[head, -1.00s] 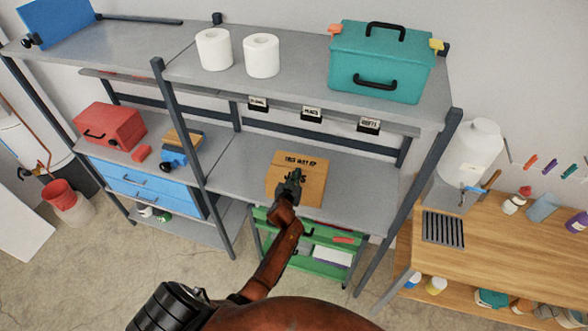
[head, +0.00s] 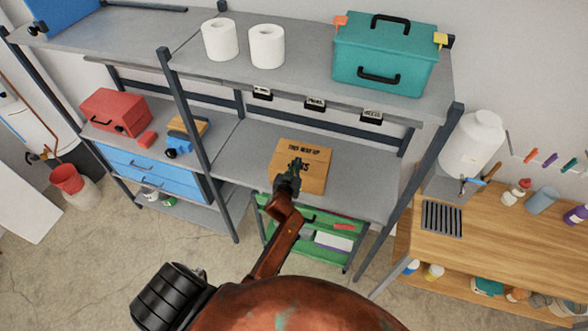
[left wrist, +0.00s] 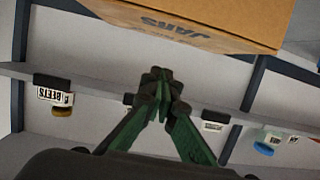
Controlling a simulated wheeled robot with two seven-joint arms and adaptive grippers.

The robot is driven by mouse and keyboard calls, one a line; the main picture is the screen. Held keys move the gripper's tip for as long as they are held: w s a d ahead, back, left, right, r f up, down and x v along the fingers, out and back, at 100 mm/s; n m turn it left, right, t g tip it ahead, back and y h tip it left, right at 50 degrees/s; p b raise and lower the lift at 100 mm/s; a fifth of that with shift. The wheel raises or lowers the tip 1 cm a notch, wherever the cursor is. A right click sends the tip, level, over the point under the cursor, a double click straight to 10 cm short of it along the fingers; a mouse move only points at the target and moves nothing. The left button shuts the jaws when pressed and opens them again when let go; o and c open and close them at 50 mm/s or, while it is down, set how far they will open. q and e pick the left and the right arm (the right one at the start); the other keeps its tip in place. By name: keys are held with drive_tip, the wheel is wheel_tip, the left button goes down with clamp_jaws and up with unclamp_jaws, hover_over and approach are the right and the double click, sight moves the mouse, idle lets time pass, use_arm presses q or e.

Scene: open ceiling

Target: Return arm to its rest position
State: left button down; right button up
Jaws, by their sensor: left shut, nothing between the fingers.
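The cardboard box (head: 316,172) sits on the middle shelf. In the left wrist view the cardboard box (left wrist: 215,18) fills the top, with its lettering upside down. I cannot tell the exact gap between gripper and box. My right gripper is not in view.
The grey shelf (head: 362,195) has bare room around the box. A post (head: 410,195) stands to the right, another (head: 187,130) to the left. A teal toolbox (head: 386,57) and paper rolls (head: 267,46) are on the top shelf.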

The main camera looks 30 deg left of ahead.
use_arm(q)
drive_tip(key=shift+v, duration=2.3)
drive_tip(key=s+d+f+m+g+h+b, duration=0.1)
drive_tip(key=s+f+g+b, duration=0.15)
drive_tip(key=f, duration=1.05)
drive_tip(key=s+d+f+m+g+h+b, duration=0.1)
drive_tip(key=s+d+f+b, duration=0.15)
drive_tip(key=f, duration=1.05)
drive_tip(key=s+d+f+m+g+h+b, duration=0.1)
drive_tip(key=s+f+g+b, duration=0.1)
drive_tip(key=s+f, duration=0.6)
drive_tip(key=s+f+g+b, duration=0.15)
drive_tip(key=s+f, duration=0.35)
drive_tip(key=f, duration=0.7)
drive_tip(key=s+f+g+b, duration=0.2)
drive_tip(key=s+f, duration=0.7)
drive_tip(key=s, duration=0.4)
drive_tip(key=s+f+m+g+b, duration=0.1)
drive_tip(key=s+f+g+b, duration=0.1)
drive_tip(key=s+f, duration=0.7)
drive_tip(key=s+f+g+h+b, duration=0.1)
drive_tip(key=s+f+b, duration=0.3)
drive_tip(key=s+f, duration=0.5)
drive_tip(key=s+g, duration=0.1)
drive_tip(key=s, duration=0.6)
drive_tip(key=shift+s+m, duration=0.3)
drive_tip(key=shift+s, duration=0.1)
